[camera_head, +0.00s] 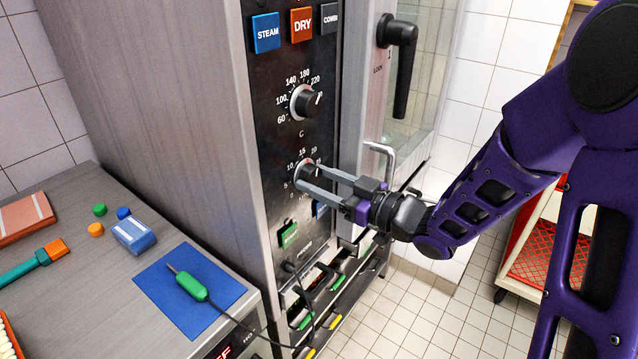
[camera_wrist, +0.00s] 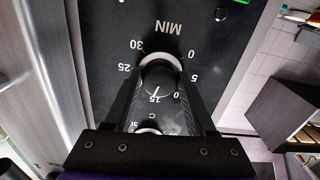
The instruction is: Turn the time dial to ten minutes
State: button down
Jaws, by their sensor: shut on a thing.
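The time dial (camera_head: 308,172) is a round black knob with a pale ring, low on the dark oven panel. Its scale has minute numbers around it. It also shows in the wrist view (camera_wrist: 158,76), upside down, with MIN printed beside it. My gripper (camera_head: 306,179) is shut on the knob, one finger on each side. The fingers hide part of the scale.
The oven door handle (camera_head: 399,62) juts out on the right. A counter holds a blue mat (camera_head: 150,280) with a green-handled probe (camera_head: 190,286).

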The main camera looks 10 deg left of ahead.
jog(key=n+b, duration=0.1)
jog(key=b, duration=0.1)
jog(key=n+b, duration=0.2)
jog(key=shift+f, duration=0.35)
jog(key=n+b, duration=0.3)
jog(key=b, duration=0.1)
jog(key=shift+n, duration=0.4)
jog(key=shift+r+n+b, duration=0.25)
jog(key=shift+n+b, duration=0.45)
jog(key=shift+n, duration=0.5)
jog(key=shift+w+d+r+n, duration=0.1)
jog(key=shift+n, duration=1.1)
jog(key=shift+c, duration=1.1)
grip_release()
